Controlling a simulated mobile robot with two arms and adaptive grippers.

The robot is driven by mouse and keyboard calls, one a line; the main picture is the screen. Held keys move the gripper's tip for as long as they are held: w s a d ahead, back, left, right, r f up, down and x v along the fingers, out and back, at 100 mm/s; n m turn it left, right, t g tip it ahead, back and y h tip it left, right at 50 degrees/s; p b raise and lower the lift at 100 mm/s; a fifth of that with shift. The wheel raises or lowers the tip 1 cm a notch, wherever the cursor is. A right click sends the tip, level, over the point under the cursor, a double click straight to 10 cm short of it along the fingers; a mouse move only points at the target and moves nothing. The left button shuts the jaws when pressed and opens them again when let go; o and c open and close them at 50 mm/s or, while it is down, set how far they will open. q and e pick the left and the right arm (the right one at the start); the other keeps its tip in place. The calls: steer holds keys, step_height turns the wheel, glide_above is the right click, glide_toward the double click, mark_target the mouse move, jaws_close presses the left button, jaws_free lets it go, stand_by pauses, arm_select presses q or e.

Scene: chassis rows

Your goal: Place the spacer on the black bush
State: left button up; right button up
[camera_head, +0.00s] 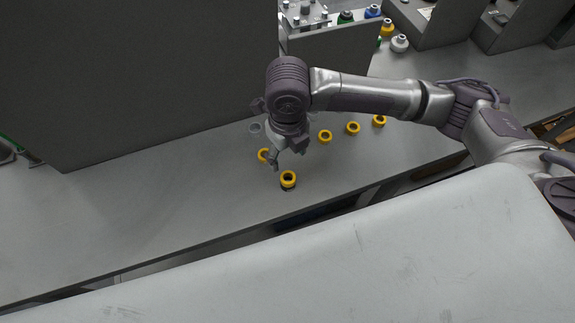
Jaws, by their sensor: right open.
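Several yellow ring-shaped spacers lie on the grey bench. The nearest yellow spacer (288,177) sits on top of a black bush (289,188), which shows as a dark band under it near the bench's front edge. My right gripper (288,157) points down just behind and above this spacer. Its fingers are apart, and I see nothing between them. Another yellow spacer (263,155) lies just left of the fingers, partly hidden by them. My left gripper is not in view.
More yellow rings (352,128) stand in a row to the right, below my right forearm. A small grey ring (255,128) is behind the gripper. A tall dark panel (140,75) stands at back left. The bench (120,215) is clear at left.

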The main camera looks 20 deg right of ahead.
steer(key=shift+r, duration=1.6)
